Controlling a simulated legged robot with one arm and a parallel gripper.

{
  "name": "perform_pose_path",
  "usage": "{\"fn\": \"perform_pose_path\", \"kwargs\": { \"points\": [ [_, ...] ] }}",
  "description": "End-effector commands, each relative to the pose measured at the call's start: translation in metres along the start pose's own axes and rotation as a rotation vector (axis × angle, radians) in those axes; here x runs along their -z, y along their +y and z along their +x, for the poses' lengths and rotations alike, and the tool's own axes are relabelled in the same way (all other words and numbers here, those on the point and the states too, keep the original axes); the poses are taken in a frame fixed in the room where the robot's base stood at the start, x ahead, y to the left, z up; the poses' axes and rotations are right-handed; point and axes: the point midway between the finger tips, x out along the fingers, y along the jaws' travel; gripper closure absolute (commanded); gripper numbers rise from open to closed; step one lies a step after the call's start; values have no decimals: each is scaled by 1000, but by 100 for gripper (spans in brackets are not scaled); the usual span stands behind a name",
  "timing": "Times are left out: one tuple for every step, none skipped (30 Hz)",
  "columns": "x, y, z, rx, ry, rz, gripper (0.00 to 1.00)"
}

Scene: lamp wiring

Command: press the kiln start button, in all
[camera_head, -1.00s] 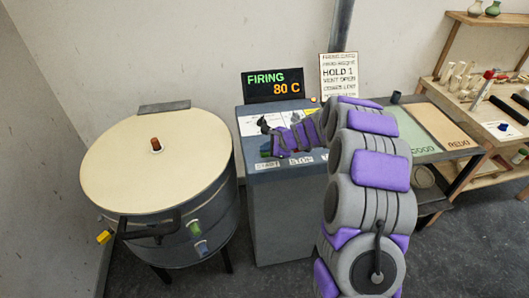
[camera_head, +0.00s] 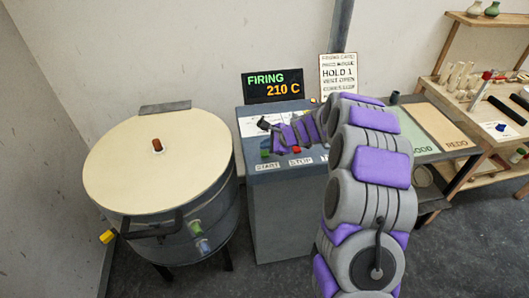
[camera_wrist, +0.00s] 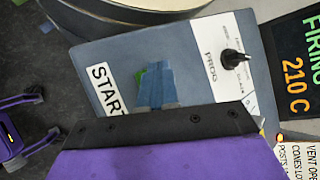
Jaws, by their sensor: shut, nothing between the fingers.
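The kiln start button is a small green button (camera_head: 264,154) above the START label (camera_head: 267,167) on the grey control console (camera_head: 285,215). In the wrist view part of the green button (camera_wrist: 139,78) shows beside my fingertips, which hide the rest. My gripper (camera_head: 273,142) is shut and empty, just above the console top near the green button. In the wrist view the blue-grey fingertips (camera_wrist: 155,72) are together. The gap between them and the button is hard to judge. The display (camera_head: 272,86) reads FIRING 210 C.
A red button (camera_head: 296,149) sits by the STOP label, right of the green one. A black knob (camera_wrist: 232,59) stands on the white PROG panel. The round kiln (camera_head: 155,165), lid down, stands left of the console. A firing card (camera_head: 338,77) and a side table (camera_head: 440,135) are right.

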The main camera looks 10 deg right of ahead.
Motion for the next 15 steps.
{"fn": "perform_pose_path", "kwargs": {
  "points": [
    [-4,-4,-5,1,0,-1,100],
    [-6,-5,-7,1,0,-1,100],
    [-8,-8,-10,1,0,-1,100],
    [-9,-9,-12,1,-1,0,100],
    [-11,-10,-14,1,-1,0,100],
    [-13,-12,-17,1,-1,0,100],
    [-14,-14,-19,1,-1,0,100],
    [-15,-15,-20,1,-1,0,100],
    [-17,-17,-23,1,-1,0,100],
    [-18,-18,-25,1,-1,0,100],
    [-20,-20,-27,1,-1,-1,100],
    [-21,-21,-29,1,-1,0,100],
    [-22,-22,-30,1,-1,0,100],
    [-23,-23,-31,1,-1,0,100],
    [-24,-24,-32,1,-1,0,100]
  ]
}}
